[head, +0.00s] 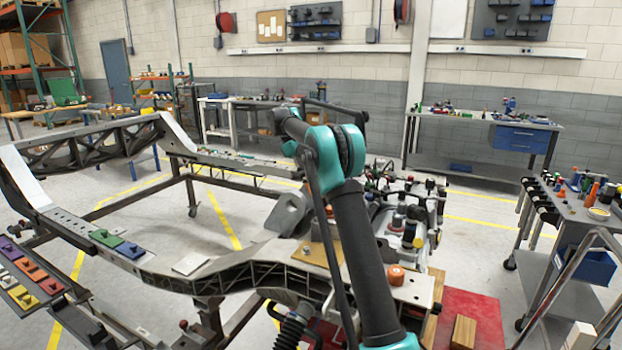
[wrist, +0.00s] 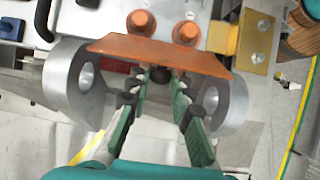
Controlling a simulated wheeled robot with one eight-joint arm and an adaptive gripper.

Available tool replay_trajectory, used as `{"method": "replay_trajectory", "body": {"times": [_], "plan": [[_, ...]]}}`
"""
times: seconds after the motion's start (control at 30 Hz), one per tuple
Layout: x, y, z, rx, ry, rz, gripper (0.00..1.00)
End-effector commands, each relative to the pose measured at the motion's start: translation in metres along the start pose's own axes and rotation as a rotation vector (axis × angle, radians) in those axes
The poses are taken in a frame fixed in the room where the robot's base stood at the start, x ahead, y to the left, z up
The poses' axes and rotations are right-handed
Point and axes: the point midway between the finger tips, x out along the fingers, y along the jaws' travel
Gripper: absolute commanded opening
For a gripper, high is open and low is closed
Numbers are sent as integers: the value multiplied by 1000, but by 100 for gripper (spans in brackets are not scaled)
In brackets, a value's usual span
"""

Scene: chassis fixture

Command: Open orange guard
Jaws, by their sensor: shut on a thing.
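The orange guard (wrist: 125,47) is a flat plate with angled ends, lying across the upper middle of the wrist view. Two round grey metal lugs stand at its sides, the left one (wrist: 68,78) and the right one (wrist: 228,103). Two orange bolt heads (wrist: 186,32) show just beyond the guard. My gripper (wrist: 160,82) has its green-padded fingers at the guard's near edge, shut on it at the middle. The exact contact is partly hidden under the plate. In the head view I cannot make out the guard or the fingertips behind my arm.
The grey chassis frame (head: 225,265) spans the head view, with coloured blocks (head: 105,237) on its left rail. A tool cart (head: 575,215) stands at the right, near a red mat (head: 485,312). A workbench (head: 485,122) is behind. Open floor lies between.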

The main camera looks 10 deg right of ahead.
Motion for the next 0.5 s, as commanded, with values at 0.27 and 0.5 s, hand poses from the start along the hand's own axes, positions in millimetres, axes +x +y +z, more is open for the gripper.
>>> {"method": "replay_trajectory", "body": {"times": [0.27,0.5], "plan": [[0,0,-1,0,-15,1,0],[0,0,-1,0,-14,1,26]]}}
